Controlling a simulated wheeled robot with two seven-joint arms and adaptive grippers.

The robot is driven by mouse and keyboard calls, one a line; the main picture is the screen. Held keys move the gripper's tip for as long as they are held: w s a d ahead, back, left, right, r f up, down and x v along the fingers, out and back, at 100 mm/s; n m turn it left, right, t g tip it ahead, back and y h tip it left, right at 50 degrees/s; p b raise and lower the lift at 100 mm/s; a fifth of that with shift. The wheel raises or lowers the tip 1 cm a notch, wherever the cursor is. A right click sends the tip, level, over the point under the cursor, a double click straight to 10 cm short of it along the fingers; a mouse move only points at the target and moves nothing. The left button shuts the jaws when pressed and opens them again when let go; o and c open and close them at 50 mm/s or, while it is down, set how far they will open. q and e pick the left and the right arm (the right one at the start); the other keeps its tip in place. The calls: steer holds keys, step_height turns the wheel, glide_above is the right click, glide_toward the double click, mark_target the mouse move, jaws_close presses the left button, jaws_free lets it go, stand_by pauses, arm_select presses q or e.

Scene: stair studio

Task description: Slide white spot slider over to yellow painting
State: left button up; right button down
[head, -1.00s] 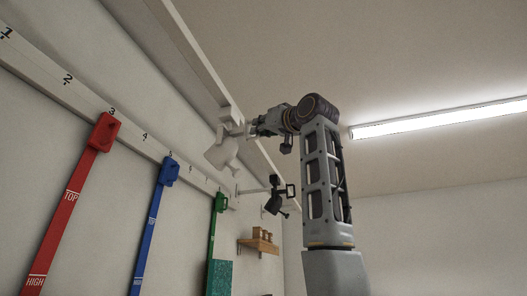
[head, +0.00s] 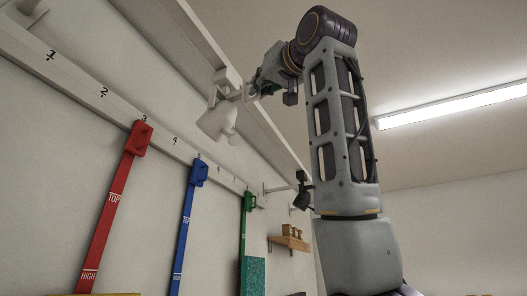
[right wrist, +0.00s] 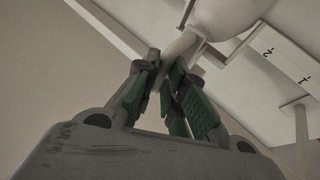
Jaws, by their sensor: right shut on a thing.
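The white spot slider (head: 217,122) hangs from the pale overhead rail (head: 196,38), above and to the right of the red strap in the head view. Its white lamp head also shows at the top of the right wrist view (right wrist: 228,14). My right gripper (head: 246,91) reaches it from the right. In the right wrist view, its green-padded fingers (right wrist: 172,82) are shut on the slider's white stem or handle. A thin yellow edge (head: 108,294) shows at the bottom left of the head view; I cannot tell whether it is the yellow painting. My left gripper is out of view.
A black spot (head: 302,192) hangs farther along, right of the white one. Another white fitting (head: 33,8) shows at the top left. Red (head: 112,210), blue (head: 188,225) and green straps (head: 243,230) hang from the numbered wall rail (head: 80,82). A wooden shelf (head: 289,243) is on the wall.

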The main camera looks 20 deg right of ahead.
steer(key=c, duration=1.8)
jaws_free()
steer(key=shift+s, duration=0.1)
steer(key=shift+v, duration=6)
